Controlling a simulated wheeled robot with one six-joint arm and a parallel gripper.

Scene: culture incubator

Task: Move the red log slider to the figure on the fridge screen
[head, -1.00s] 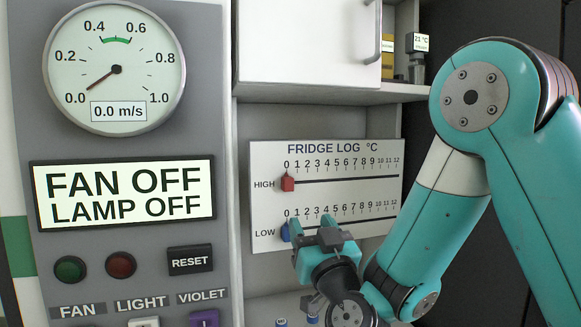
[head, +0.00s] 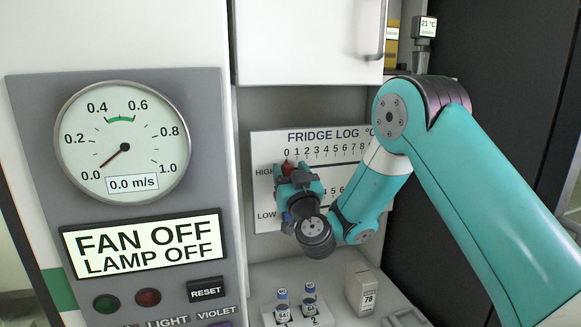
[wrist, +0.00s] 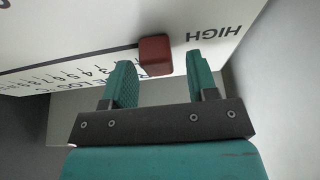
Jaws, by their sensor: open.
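The red log slider (head: 288,167) sits at the 0 end of the HIGH row on the white FRIDGE LOG °C board (head: 262,148), partly hidden by my gripper. In the wrist view the red slider (wrist: 155,54) is a red block near the word HIGH. My gripper (wrist: 161,78) is open, with one finger on each side of the slider's line; I see gaps and no clear contact. In the head view my gripper (head: 292,178) is in front of the HIGH row. A small screen (head: 427,27) at upper right reads 21 °C; I cannot tell whether it is the fridge's.
My arm hides the right part of the board and most of the LOW row. Vials (head: 282,305) and a white box marked 78 (head: 361,290) stand below. A cabinet door (head: 305,40) is above. The panel at left shows FAN OFF, LAMP OFF on its display (head: 145,247).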

